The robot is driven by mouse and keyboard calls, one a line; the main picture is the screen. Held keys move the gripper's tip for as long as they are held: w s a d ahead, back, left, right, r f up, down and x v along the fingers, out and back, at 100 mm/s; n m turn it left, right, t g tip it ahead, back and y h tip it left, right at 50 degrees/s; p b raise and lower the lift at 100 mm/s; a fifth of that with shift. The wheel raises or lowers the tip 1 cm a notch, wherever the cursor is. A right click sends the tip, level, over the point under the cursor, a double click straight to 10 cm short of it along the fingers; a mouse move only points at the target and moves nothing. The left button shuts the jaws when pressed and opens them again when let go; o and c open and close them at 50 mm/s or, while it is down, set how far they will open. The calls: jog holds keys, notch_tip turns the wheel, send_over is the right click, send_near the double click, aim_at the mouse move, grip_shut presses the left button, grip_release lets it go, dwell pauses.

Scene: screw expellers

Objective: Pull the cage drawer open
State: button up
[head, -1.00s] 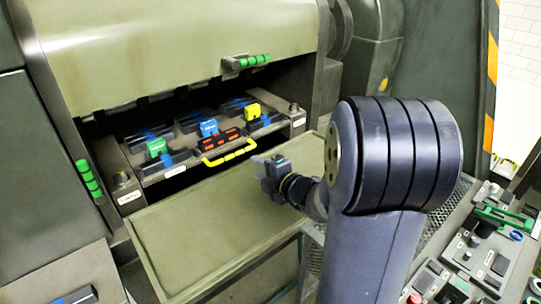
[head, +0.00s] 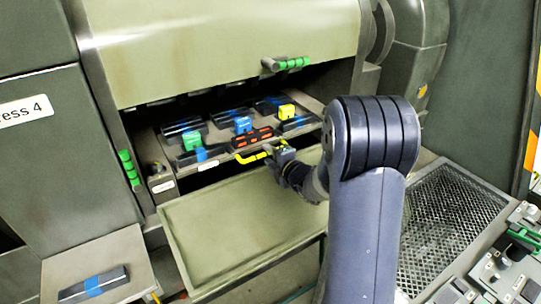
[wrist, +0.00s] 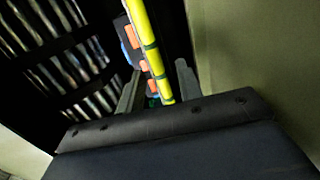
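The cage drawer (head: 166,165) sits in the dark opening of the press, its front edge level with the opening. Its yellow bar handle (head: 246,159) is on the front, below a black and orange block (head: 252,137). My gripper (head: 279,152) is at the right end of the handle. In the wrist view, the yellow handle (wrist: 150,50) runs between the two fingers of my gripper (wrist: 158,88), with visible gaps on both sides. The gripper is open. Part of the handle is hidden by the gripper in the head view.
Green, blue and yellow blocks sit on the drawer top. A raised cover with a green handle (head: 287,64) hangs above. A flat pale tray (head: 235,225) lies below the drawer. A mesh panel (head: 450,222) and a control panel (head: 500,262) are at the right.

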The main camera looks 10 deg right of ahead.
jog(key=shift+c, duration=0.3)
grip_shut()
dwell(0.3)
